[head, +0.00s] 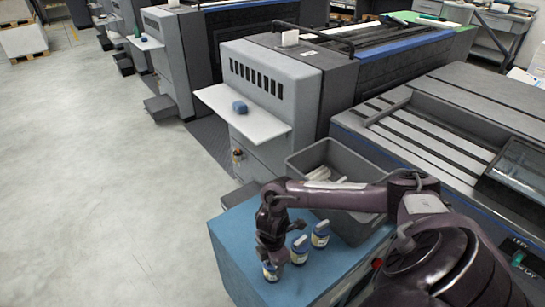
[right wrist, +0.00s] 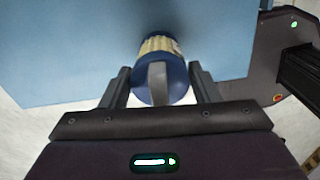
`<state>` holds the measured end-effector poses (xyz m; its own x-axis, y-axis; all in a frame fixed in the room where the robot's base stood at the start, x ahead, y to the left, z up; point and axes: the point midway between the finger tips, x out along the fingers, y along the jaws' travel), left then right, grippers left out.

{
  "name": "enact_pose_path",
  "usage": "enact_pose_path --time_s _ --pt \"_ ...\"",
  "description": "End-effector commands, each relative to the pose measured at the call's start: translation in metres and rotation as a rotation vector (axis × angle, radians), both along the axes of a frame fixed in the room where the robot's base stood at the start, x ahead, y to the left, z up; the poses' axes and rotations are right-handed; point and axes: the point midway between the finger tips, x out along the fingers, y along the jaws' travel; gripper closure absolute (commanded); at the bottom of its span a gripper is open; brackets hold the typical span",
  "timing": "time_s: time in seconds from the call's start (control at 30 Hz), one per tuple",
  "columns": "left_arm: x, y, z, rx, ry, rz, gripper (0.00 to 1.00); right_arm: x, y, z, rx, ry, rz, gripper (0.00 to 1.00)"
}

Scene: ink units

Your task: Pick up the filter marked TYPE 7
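Three small blue-and-cream filters stand in a slanting row on the blue tabletop: a near left one (head: 270,272), a middle one (head: 299,250) and a far right one (head: 320,234). Their markings are too small to read, so I cannot tell which is TYPE 7. My right gripper (head: 270,262) points down over the near left filter and partly hides it. In the right wrist view, a filter (right wrist: 160,82) with a grey tab handle sits between the two fingers of my right gripper (right wrist: 160,88). The fingers are apart, with narrow gaps beside the filter. My left gripper is out of view.
A grey bin (head: 345,156) with white rolls inside stands at the back of the blue table (head: 234,252). Large grey machines stand behind, one with a white shelf (head: 262,127) holding a blue item (head: 240,107). The floor at left is clear.

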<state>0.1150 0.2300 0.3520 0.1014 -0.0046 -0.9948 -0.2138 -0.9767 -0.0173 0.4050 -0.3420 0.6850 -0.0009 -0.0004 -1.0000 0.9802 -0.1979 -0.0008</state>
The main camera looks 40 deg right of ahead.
Motion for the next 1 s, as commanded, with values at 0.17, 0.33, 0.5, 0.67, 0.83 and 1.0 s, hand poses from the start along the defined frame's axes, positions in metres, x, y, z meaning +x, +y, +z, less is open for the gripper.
enact_pose_path --time_s 0.17,0.33,0.5,0.67,0.83,1.0 --pt "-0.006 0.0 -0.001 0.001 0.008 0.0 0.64 0.0 0.0 0.0 0.0 0.0 0.0 0.68" --pt "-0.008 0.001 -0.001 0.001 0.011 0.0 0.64 0.0 0.0 0.0 0.0 -0.001 0.0 0.74" --pt "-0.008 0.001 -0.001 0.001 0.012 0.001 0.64 0.0 0.0 0.003 0.0 -0.001 0.0 0.74" --pt "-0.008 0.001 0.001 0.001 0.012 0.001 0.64 0.001 -0.001 0.015 0.0 -0.003 0.0 0.74" --pt "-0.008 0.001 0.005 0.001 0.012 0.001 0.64 0.002 -0.001 0.044 0.0 -0.006 0.001 0.74" --pt "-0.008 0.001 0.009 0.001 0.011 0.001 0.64 0.002 -0.001 0.089 -0.001 -0.007 0.002 0.74"
